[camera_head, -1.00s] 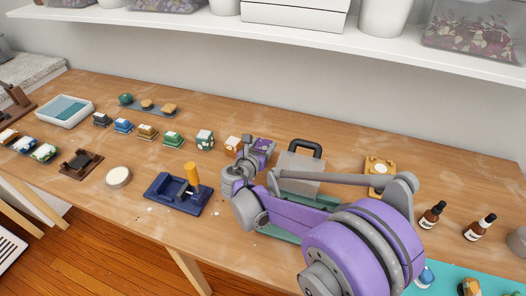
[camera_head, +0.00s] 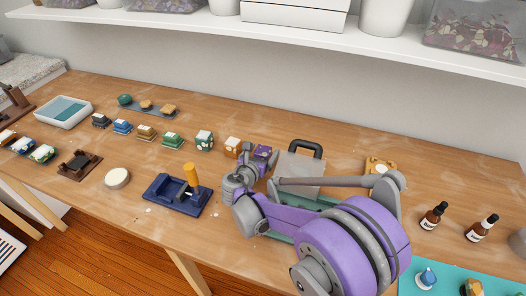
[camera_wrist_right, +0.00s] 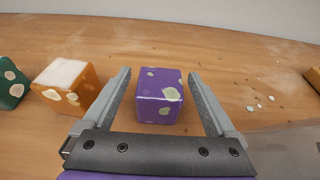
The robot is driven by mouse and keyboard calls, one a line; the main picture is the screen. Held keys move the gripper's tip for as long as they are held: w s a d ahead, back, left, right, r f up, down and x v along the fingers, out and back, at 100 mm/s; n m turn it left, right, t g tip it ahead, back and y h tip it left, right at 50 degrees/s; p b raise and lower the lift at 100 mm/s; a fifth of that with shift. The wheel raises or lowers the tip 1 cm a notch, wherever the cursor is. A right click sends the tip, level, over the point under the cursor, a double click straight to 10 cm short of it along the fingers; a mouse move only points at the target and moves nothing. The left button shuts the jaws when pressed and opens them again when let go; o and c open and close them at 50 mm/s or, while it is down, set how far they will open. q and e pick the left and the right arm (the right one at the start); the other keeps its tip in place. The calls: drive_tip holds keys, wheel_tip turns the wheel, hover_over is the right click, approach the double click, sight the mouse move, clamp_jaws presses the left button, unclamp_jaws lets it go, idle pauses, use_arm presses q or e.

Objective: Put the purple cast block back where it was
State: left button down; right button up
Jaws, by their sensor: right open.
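The purple cast block (camera_head: 262,152) with pale chips stands upright on the wooden table, right of an orange block, partly hidden by my right gripper in the head view. In the right wrist view the purple block (camera_wrist_right: 159,95) sits between the two open fingers of my right gripper (camera_wrist_right: 163,98), with gaps on both sides. In the head view my right gripper (camera_head: 252,165) is low over the table at the block. My left gripper is not in view.
The orange block (camera_head: 232,147) and a green block (camera_head: 204,140) stand in a row to the left. A navy fixture with a yellow handle (camera_head: 191,173) is in front. A grey handled plate (camera_head: 300,172) stands right of the block. Dark bottles (camera_head: 433,215) stand at the right.

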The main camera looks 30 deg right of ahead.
drive_tip(key=shift+a+r, duration=0.1)
drive_tip(key=shift+r, duration=0.15)
drive_tip(key=p+v, duration=0.1)
drive_tip(key=v, duration=1.1)
drive_tip(key=shift+f, duration=0.1)
